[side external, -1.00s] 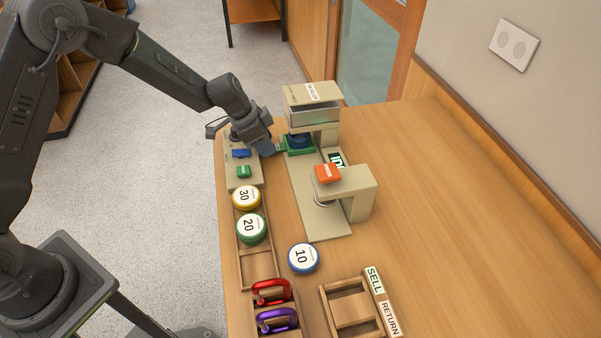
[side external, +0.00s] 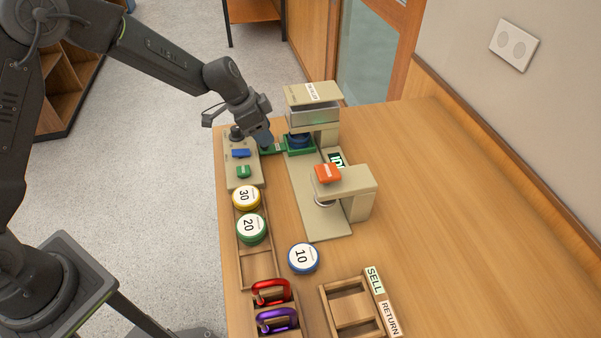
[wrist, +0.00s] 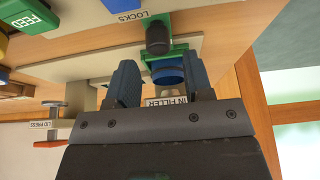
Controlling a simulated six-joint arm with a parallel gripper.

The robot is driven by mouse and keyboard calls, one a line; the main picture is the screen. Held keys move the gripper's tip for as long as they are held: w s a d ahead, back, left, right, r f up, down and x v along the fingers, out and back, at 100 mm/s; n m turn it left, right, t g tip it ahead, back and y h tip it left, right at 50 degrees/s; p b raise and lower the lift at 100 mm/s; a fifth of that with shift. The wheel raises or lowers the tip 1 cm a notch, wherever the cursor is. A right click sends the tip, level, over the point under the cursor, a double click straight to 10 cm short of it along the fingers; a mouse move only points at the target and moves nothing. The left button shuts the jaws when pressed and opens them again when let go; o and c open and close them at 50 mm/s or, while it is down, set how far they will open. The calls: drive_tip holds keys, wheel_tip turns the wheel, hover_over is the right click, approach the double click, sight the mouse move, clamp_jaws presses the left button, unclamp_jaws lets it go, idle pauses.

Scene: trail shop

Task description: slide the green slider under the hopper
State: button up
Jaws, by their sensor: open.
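The green slider (side external: 294,151) lies at the foot of the tin filler, with a blue tin (side external: 299,140) in it. In the side view it sits beneath the beige and silver hopper (side external: 313,112), and the hopper hides its far part. Its handle end points left. In the wrist view the green slider (wrist: 178,50) shows with its dark knob (wrist: 157,37) and the blue tin (wrist: 168,75). My gripper (side external: 267,147) is just above the handle end in the side view. In the wrist view my gripper (wrist: 162,84) has its two fingers apart, with nothing held between them.
A lid press with an orange block (side external: 327,174) stands nearer the camera. A beige panel with blue and green buttons (side external: 243,171) is left of my gripper. Round tins labelled 30 (side external: 246,197), 20 (side external: 251,228) and 10 (side external: 303,257) stand nearer. The table's right side is clear.

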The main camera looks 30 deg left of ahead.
drive_tip(key=shift+r, duration=1.6)
drive_tip(key=shift+r, duration=0.1)
drive_tip(key=s+r+n, duration=0.2)
drive_tip(key=s+r, duration=0.4)
drive_tip(key=r, duration=0.3)
drive_tip(key=s+a+r+n+t+y, duration=0.1)
drive_tip(key=s+a+r+n, duration=0.1)
drive_tip(key=s, duration=1)
drive_tip(key=s+a+r+n+t+y, duration=0.1)
drive_tip(key=s+r+n, duration=0.4)
drive_tip(key=s, duration=0.8)
drive_tip(key=shift+s+a+y, duration=0.25)
drive_tip(key=shift+a+y, duration=0.3)
drive_tip(key=shift+y, duration=0.05)
